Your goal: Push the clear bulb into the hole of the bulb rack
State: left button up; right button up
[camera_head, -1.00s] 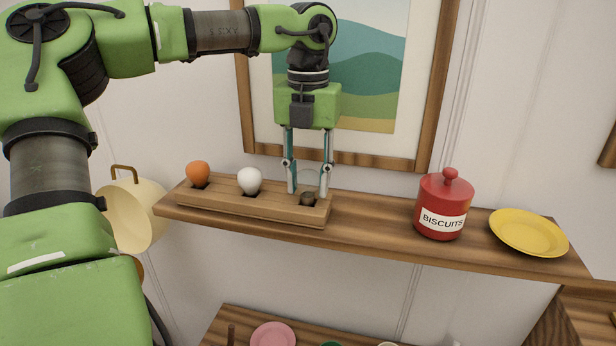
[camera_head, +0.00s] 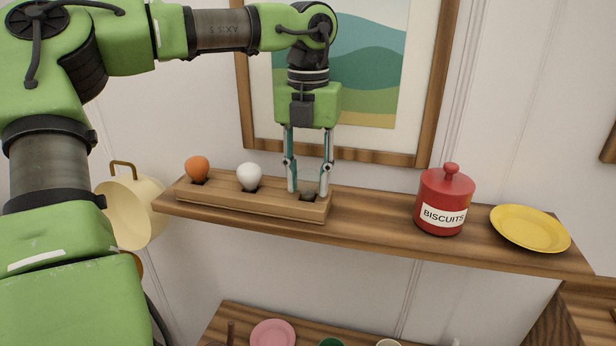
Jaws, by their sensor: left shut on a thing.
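The wooden bulb rack (camera_head: 250,205) lies along the left part of the shelf. An orange bulb (camera_head: 197,167) and a white bulb (camera_head: 249,177) stand in its left and middle holes. My left gripper (camera_head: 308,190) points straight down over the rack's right end, its two fingers shut on the clear bulb (camera_head: 308,178). The glass is see-through and hard to make out. Its dark base shows at the right hole, low between the fingertips; how deep it sits I cannot tell. My right gripper is not in view.
The wooden shelf (camera_head: 370,225) is bare between the rack and a red biscuit jar (camera_head: 443,195). A yellow plate (camera_head: 530,228) lies farther right. A framed picture (camera_head: 365,90) hangs behind my gripper. A cream pot (camera_head: 130,210) hangs left of the shelf.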

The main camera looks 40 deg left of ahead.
pick_arm(q)
jog(key=shift+f, duration=0.25)
jog(key=o, duration=1.1)
jog(key=shift+c, duration=0.2)
notch_tip(320, 180, up, 12)
jog(key=shift+r, duration=0.1)
